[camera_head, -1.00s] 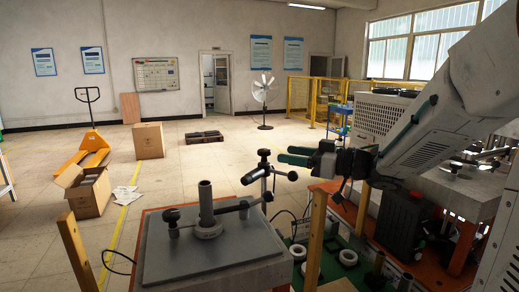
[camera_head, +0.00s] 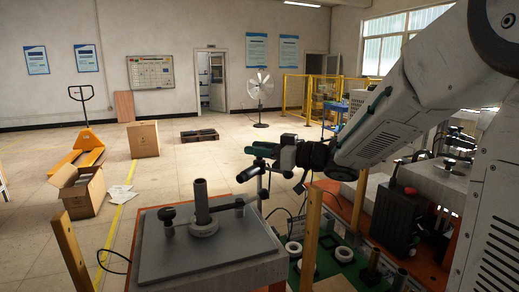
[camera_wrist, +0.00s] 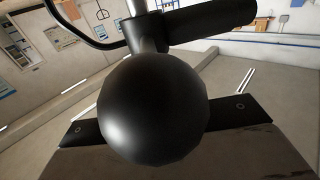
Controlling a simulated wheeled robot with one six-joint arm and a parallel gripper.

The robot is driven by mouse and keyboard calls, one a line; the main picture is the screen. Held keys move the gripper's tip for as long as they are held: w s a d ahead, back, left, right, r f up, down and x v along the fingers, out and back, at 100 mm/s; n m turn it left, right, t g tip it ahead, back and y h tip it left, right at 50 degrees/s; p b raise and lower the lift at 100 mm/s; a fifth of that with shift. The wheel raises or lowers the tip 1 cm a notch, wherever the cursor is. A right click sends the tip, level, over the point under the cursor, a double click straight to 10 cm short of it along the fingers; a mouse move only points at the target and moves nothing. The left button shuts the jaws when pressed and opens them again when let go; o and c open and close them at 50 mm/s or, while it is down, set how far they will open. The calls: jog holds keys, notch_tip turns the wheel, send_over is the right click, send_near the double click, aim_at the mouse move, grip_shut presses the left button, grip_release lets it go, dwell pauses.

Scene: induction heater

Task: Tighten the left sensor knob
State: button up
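My gripper (camera_head: 263,150) has green-tipped fingers. It is over the back right side of the grey heater top (camera_head: 230,258), close above a black sensor cylinder (camera_head: 250,172) on a thin post. The two fingers look apart, with nothing visible between them. A large black ball knob (camera_wrist: 152,110) fills the middle of the wrist view, straight ahead of the gripper. Behind it are a metal rod (camera_wrist: 137,8) and a black cylinder (camera_wrist: 212,24). Another black knob (camera_head: 167,214) stands at the left of the heater top. Which knob is the left sensor one is unclear.
An upright metal post (camera_head: 201,200) with a round base stands on the heater top. Wooden posts (camera_head: 312,230) rise nearby. Rings (camera_head: 344,254) lie on a green tray at right, near a black box (camera_head: 393,215).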

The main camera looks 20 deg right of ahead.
jog(key=shift+c, duration=1.1)
jog(key=shift+a+r+m+t+h, duration=0.1)
jog(key=shift+m+t+h, duration=0.4)
jog(key=shift+t+h, duration=0.15)
jog(key=shift+m+t+h, duration=0.75)
jog(key=shift+m+h, duration=0.25)
jog(key=shift+h, duration=0.25)
jog(key=o, duration=1)
jog(key=shift+c, duration=0.2)
